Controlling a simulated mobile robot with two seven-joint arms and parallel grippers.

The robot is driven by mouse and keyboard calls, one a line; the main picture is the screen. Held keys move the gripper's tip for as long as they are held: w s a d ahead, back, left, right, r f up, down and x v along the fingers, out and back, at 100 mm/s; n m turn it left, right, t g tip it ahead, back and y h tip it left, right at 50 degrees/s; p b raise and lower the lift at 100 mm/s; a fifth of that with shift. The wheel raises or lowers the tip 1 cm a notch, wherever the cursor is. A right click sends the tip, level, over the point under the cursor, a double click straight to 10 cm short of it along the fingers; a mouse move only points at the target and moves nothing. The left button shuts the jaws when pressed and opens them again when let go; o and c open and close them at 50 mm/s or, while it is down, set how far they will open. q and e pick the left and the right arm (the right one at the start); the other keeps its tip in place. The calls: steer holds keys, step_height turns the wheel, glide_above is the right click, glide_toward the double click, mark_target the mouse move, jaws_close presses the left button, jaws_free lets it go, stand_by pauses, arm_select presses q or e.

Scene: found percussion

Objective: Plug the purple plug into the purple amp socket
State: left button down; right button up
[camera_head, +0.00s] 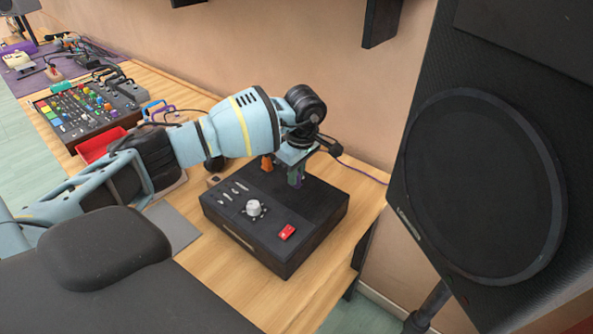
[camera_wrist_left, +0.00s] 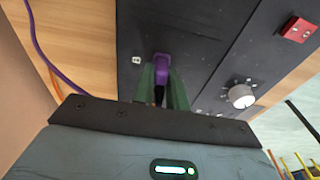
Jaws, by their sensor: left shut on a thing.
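The amp is a black box (camera_head: 270,228) with a white knob, small sliders and a red switch; its top also fills much of the left wrist view (camera_wrist_left: 205,42). My left gripper (camera_head: 296,180) points down over the amp's far part. Its green fingers are shut on the purple plug (camera_wrist_left: 161,62), which shows between the fingertips in the left wrist view, close to the amp's top. I cannot tell whether the plug is in a socket or just above it. The purple socket is not seen; the plug and fingers may cover it. My right gripper is not in view.
An orange plug (camera_head: 267,162) stands at the amp's far edge, left of the gripper. A purple cable (camera_head: 362,172) runs right towards the wall. A large black speaker (camera_head: 485,180) stands at right. A mixer (camera_head: 85,112) and red tray (camera_head: 100,146) are at left.

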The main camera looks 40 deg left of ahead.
mark_target(299, 176)
arm_select(q)
steer(key=shift+f, duration=0.45)
steer(key=c, duration=1.3)
jaws_free()
steer(key=shift+r, duration=0.1)
steer(key=r, duration=0.6)
steer(key=shift+d+r, duration=0.25)
steer(key=shift+d, duration=0.15)
steer(key=shift+d+r, duration=0.1)
steer(key=shift+r, duration=0.5)
steer(key=shift+s+f, duration=0.1)
